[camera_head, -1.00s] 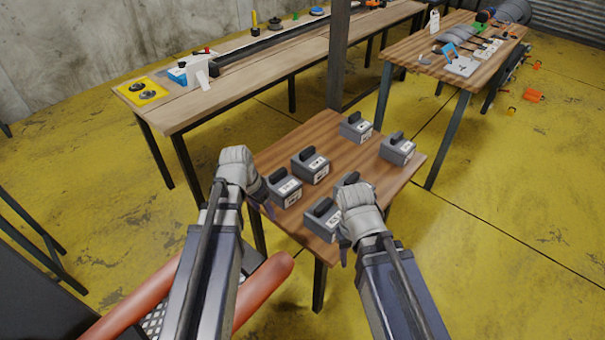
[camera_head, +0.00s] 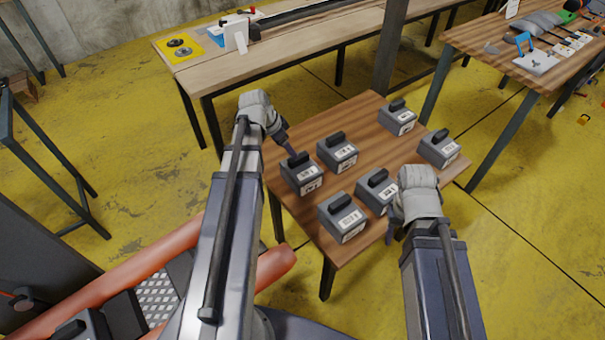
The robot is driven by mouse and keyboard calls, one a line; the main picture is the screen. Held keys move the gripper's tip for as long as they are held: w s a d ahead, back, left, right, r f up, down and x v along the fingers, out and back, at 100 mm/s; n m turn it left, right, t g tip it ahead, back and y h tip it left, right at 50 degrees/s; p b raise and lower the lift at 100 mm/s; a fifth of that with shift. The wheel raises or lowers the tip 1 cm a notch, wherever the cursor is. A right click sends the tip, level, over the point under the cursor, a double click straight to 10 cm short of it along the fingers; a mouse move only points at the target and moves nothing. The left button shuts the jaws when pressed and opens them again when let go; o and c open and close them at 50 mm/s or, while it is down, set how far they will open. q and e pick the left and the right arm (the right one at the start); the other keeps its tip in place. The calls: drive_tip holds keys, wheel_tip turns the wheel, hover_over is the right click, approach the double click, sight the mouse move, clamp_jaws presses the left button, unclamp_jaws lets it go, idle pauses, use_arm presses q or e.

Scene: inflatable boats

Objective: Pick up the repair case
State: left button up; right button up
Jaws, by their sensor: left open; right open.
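Several grey repair cases with black top handles and white labels stand upright on the small wooden table (camera_head: 300,215). One case (camera_head: 302,180) is at the left edge, with another (camera_head: 338,155) behind it. A case (camera_head: 342,222) is at the front, another (camera_head: 375,190) is right of centre, and two (camera_head: 397,121) (camera_head: 438,150) are at the far right. My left gripper (camera_head: 287,146) is open and empty, its fingers just behind the handle of the left case; contact cannot be told. My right gripper (camera_head: 392,228) is open and empty, beside the right-of-centre case, its fingers partly hidden.
Orange tubes (camera_head: 225,285) and a metal grating (camera_head: 157,298) lie at the lower left, with another dark grey case (camera_head: 80,328) there. A long workbench (camera_head: 215,80) stands behind and a second table (camera_head: 480,45) at the upper right.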

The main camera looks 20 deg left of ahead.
sight(301, 170)
use_arm(q)
drive_tip(key=shift+d+b+x, duration=0.2)
drive_tip(key=shift+b+x, duration=1.1)
drive_tip(key=shift+x, duration=0.35)
drive_tip(key=shift+d+b+x, duration=0.25)
drive_tip(key=shift+b+x, duration=1.05)
drive_tip(key=shift+x, duration=0.35)
drive_tip(key=shift+r, duration=0.15)
drive_tip(key=shift+c, duration=0.2)
clamp_jaws()
